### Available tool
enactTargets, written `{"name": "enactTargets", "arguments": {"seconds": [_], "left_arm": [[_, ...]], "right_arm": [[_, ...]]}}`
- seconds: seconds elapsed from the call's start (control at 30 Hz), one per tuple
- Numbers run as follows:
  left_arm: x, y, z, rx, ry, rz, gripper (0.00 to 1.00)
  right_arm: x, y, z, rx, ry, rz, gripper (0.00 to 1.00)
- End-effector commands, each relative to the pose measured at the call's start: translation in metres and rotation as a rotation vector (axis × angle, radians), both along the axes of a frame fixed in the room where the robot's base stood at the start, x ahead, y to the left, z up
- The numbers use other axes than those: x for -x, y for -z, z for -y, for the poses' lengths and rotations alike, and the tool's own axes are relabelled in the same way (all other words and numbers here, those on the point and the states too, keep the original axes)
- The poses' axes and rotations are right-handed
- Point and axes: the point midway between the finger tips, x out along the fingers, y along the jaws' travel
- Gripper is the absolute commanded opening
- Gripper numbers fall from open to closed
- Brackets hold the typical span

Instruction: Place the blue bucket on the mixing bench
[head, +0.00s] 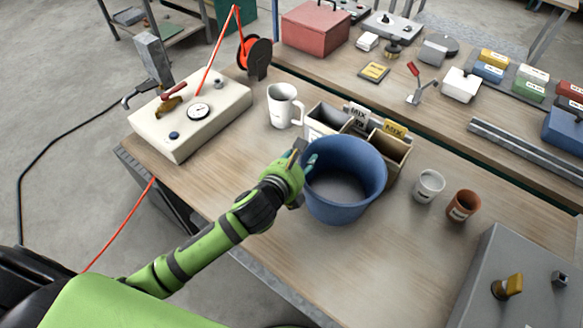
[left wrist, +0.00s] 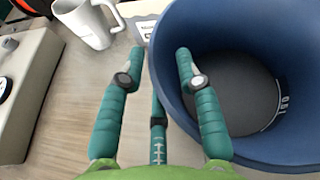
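The blue bucket (head: 345,205) stands upright on the near wooden bench (head: 285,250), just in front of open boxes with MIX labels. Its empty dark inside and rim fill the right of the left wrist view (left wrist: 245,25). My left gripper (head: 302,160) is at the bucket's left rim. In the left wrist view the green fingers (left wrist: 160,55) are spread apart, one inside the bucket and the others outside, with the wall between them. I see no firm contact on the wall. My right gripper is not in view.
A white mug (head: 283,106) stands behind the gripper and a cream machine (head: 190,118) at the left. The label boxes (head: 328,118) are close behind the bucket. A pale cup (head: 428,186) and a brown cup (head: 462,205) stand right. The bench front is clear.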

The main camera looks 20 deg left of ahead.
Motion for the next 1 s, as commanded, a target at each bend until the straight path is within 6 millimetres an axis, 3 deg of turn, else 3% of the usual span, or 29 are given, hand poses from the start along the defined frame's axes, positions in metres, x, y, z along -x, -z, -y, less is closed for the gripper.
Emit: {"name": "enactTargets", "arguments": {"seconds": [0.5, 0.7, 1.0], "left_arm": [[0.086, -0.033, -0.014, -0.002, 0.002, -0.001, 0.34], [0.101, -0.041, -0.016, 0.0, 0.0, -0.001, 0.34], [0.103, -0.042, -0.017, 0.0, 0.0, -0.001, 0.34]], "right_arm": [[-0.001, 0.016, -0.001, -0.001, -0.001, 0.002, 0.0], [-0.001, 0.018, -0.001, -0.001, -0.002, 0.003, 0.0], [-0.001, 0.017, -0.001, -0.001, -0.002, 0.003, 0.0]]}}
